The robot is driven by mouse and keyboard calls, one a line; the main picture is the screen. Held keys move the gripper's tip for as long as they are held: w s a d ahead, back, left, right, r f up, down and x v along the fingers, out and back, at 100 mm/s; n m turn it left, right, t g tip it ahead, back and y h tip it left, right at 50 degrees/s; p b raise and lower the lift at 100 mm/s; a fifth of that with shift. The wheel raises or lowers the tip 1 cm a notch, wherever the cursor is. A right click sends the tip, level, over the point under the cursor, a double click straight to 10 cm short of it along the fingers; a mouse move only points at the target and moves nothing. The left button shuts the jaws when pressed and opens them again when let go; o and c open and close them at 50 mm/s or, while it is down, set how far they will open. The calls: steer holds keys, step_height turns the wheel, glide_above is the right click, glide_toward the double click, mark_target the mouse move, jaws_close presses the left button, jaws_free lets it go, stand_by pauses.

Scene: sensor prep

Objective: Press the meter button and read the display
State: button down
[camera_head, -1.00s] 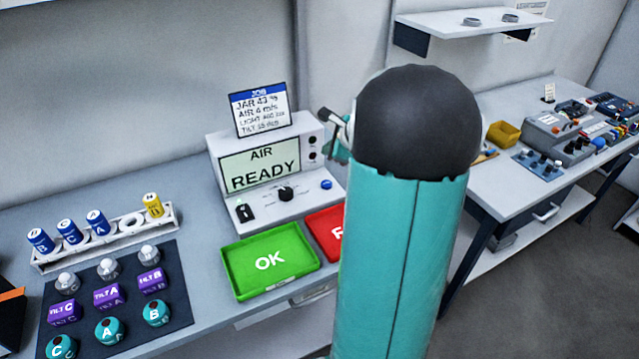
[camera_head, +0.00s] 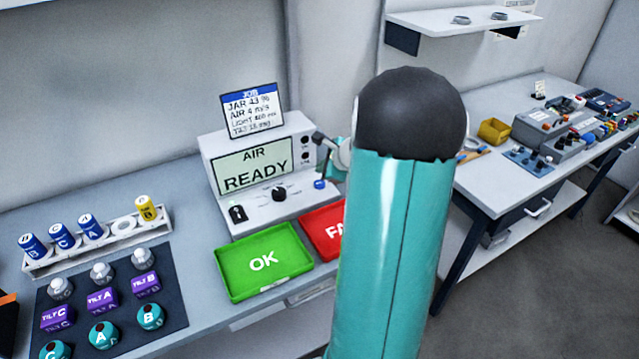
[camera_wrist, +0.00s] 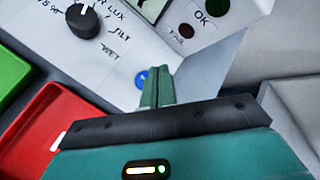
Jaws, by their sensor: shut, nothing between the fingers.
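The meter (camera_head: 295,208) is a white box with a sloped front on the bench. Its display (camera_head: 252,166) reads "AIR READY". The blue meter button (camera_head: 319,184) is at the panel's lower right; it also shows in the wrist view (camera_wrist: 141,79). My gripper (camera_wrist: 158,85) is shut and empty, its teal fingertips right beside the button. I cannot tell whether they touch it. In the head view, my arm partly hides the gripper. The black selector knob (camera_head: 279,194) also shows in the wrist view (camera_wrist: 84,21), among labels including LUX and TILT.
A green OK tray (camera_head: 228,272) and a red tray (camera_head: 318,219), partly hidden by my arm, lie before the meter. A job card (camera_head: 252,110) stands on top. A sensor rack (camera_head: 95,250) and dark mat (camera_head: 170,318) with parts are at left. A second bench (camera_head: 490,185) is at right.

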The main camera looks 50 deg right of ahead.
mark_target(322, 185)
steer(key=shift+f, duration=1.2)
stand_by(1.1)
steer(key=shift+f, duration=0.4)
steer(key=shift+f, duration=0.45)
stand_by(0.6)
steer(key=shift+r, duration=0.9)
steer(key=shift+r, duration=2.5)
